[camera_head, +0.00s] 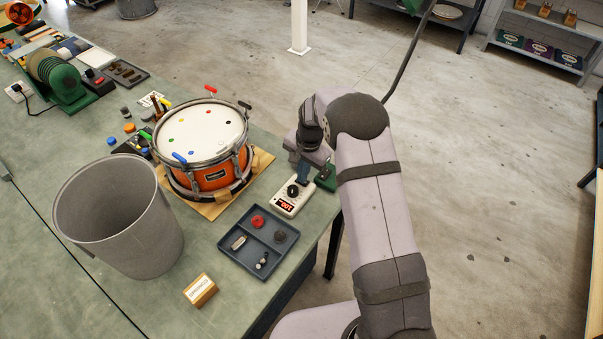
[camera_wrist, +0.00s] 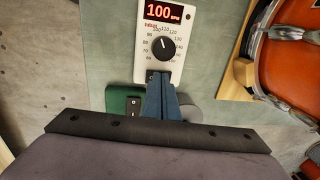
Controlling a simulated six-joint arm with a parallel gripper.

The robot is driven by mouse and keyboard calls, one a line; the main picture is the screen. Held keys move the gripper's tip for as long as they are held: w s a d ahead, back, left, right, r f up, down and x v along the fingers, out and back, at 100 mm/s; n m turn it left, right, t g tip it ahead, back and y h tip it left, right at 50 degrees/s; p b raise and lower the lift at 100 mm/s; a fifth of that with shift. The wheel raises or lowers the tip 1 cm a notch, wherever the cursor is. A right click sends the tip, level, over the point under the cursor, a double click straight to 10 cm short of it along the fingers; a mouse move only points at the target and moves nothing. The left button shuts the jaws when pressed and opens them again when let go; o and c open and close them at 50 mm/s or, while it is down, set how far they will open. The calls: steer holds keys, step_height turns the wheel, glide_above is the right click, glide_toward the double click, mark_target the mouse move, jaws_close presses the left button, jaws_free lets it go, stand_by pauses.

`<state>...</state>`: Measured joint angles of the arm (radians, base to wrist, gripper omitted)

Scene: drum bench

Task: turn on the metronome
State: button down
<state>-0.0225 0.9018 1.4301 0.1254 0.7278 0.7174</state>
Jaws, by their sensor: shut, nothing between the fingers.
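The metronome (camera_head: 287,205) is a white box with a black dial and a lit red display, lying at the right edge of the green bench. In the wrist view the metronome (camera_wrist: 176,67) reads 100 BPM, above its round dial (camera_wrist: 163,49). My gripper (camera_head: 303,181) is over the end of the metronome away from the display. In the wrist view my gripper's (camera_wrist: 157,78) blue fingers are shut and empty, with their tips at a small dark switch (camera_wrist: 151,75) below the dial. The fingers partly hide this switch; I cannot tell its position or whether they touch it.
A green box (camera_wrist: 118,98) with a black rocker switch is beside my fingers. An orange snare drum (camera_head: 208,177) on a wooden board stands left of the metronome. A dark tray (camera_head: 251,262) with small parts lies in front. A grey bin (camera_head: 150,250) is farther left.

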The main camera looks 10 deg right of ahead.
steer(key=shift+r, duration=0.1)
steer(key=r+p, duration=0.1)
steer(key=r, duration=0.1)
steer(key=r+p, duration=0.2)
steer(key=shift+w+a+r+p, duration=0.2)
steer(key=shift+r+p, duration=0.1)
steer(key=shift+r, duration=0.1)
steer(key=shift+w+r+b, duration=0.2)
steer(key=shift+r+b, duration=0.1)
steer(key=shift+b, duration=0.75)
step_height(320, 180, up, 8)
steer(key=b, duration=0.2)
steer(key=shift+w+a+r, duration=0.2)
steer(key=shift+a, duration=0.2)
